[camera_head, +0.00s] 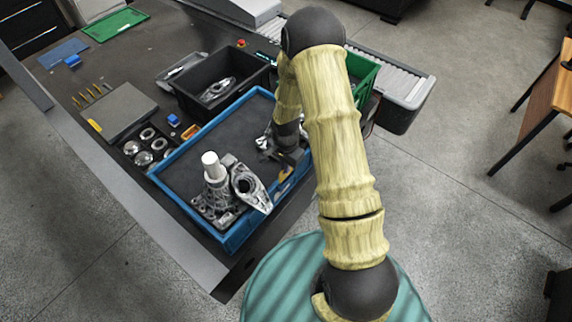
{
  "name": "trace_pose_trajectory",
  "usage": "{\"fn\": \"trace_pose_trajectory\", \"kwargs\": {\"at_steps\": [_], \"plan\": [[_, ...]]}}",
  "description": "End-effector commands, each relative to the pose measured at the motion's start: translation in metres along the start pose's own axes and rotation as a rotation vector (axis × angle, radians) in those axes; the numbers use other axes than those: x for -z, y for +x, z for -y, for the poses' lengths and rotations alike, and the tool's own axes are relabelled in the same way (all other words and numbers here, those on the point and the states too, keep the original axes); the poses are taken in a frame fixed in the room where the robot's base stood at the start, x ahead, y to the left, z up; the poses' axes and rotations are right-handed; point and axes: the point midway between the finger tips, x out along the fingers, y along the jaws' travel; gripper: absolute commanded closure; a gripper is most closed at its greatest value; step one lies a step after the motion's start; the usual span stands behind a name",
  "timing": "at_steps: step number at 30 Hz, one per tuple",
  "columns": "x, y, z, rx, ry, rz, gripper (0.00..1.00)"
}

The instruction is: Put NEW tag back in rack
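My arm reaches down over the right side of a blue-rimmed tray (195,125), and its end hides most of my gripper (279,166). I cannot tell whether the fingers are open or shut, or whether they hold anything. A small yellow-orange patch shows just below the gripper, too small to identify. No tag marked NEW can be read. A flat grey block (124,108) with a yellow strip on its near left edge lies on the dark table at the left. Several thin yellow pins (90,94) stand beside it. I cannot tell which item is the rack.
Metal castings (228,190), one with a white cylinder, stand in the tray's near part. A black bin (222,80) holds a metal part behind the tray. Round metal parts (145,146) lie left of the tray. A green bin (362,77) and roller conveyor (392,82) stand beyond my arm.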

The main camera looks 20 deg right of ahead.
Motion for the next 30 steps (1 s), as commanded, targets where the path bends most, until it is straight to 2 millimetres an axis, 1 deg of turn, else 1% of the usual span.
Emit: {"fn": "trace_pose_trajectory", "kwargs": {"at_steps": [5, 16, 30], "plan": [[0.0000, 0.0002, 0.0000, 0.000, 0.000, 0.000, 1.00], [-0.0001, 0.0083, -0.0001, 0.000, -0.001, 0.000, 1.00], [-0.0001, 0.0085, -0.0001, 0.000, 0.000, 0.000, 1.00]]}}
